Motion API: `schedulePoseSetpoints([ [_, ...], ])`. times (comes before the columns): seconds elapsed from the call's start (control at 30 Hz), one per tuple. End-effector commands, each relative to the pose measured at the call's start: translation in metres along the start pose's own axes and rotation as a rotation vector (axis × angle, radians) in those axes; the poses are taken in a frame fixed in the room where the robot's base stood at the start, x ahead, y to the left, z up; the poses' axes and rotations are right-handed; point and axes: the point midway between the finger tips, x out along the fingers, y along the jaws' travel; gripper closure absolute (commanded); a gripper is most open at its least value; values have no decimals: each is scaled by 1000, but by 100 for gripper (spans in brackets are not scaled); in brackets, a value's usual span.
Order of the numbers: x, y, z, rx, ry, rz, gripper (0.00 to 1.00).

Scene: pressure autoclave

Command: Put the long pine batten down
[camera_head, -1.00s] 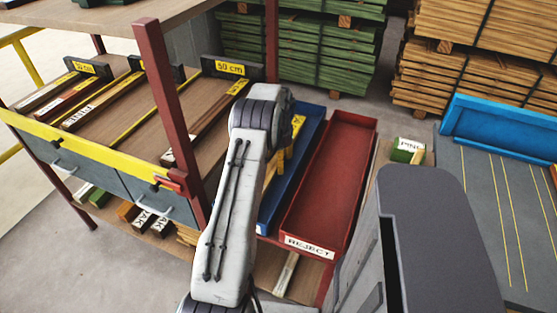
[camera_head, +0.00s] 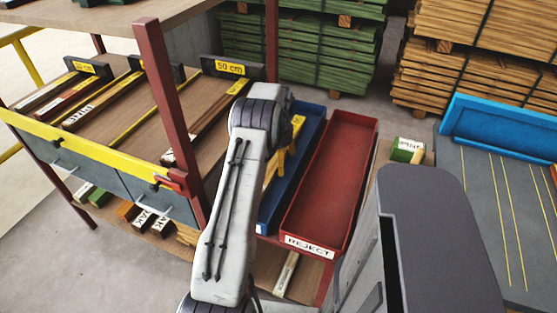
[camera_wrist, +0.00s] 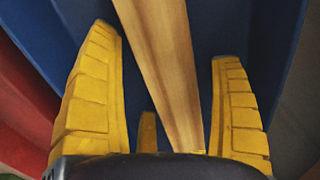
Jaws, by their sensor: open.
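The pine batten (camera_wrist: 165,60) is a pale wooden strip in the wrist view, running from the top edge down between my fingers. It lies in the blue tray (camera_head: 308,150), whose blue floor and walls surround it. My gripper (camera_wrist: 165,45) has yellow fingers standing apart on both sides of the batten, with visible gaps, so it is open. The head view shows my gripper (camera_head: 283,160) low over the blue tray, partly behind my arm. The far end of the batten is out of the wrist view.
A red tray labelled REJECT (camera_head: 330,180) stands empty right of the blue tray. A shelf rack with a red post (camera_head: 165,100) and 50 cm sign (camera_head: 230,68) stands left. A blue-edged grey table (camera_head: 500,190) is at right. Timber stacks (camera_head: 480,70) stand behind.

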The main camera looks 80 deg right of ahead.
Motion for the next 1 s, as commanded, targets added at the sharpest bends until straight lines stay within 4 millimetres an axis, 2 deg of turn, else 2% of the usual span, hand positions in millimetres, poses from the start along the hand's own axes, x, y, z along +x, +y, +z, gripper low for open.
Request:
schedulePoseSetpoints([
  [0.6,-96,0,-1,0,5,-1,14],
  [0.8,-113,0,0,0,2,-1,14],
  [1.0,-119,0,0,0,2,0,14],
])
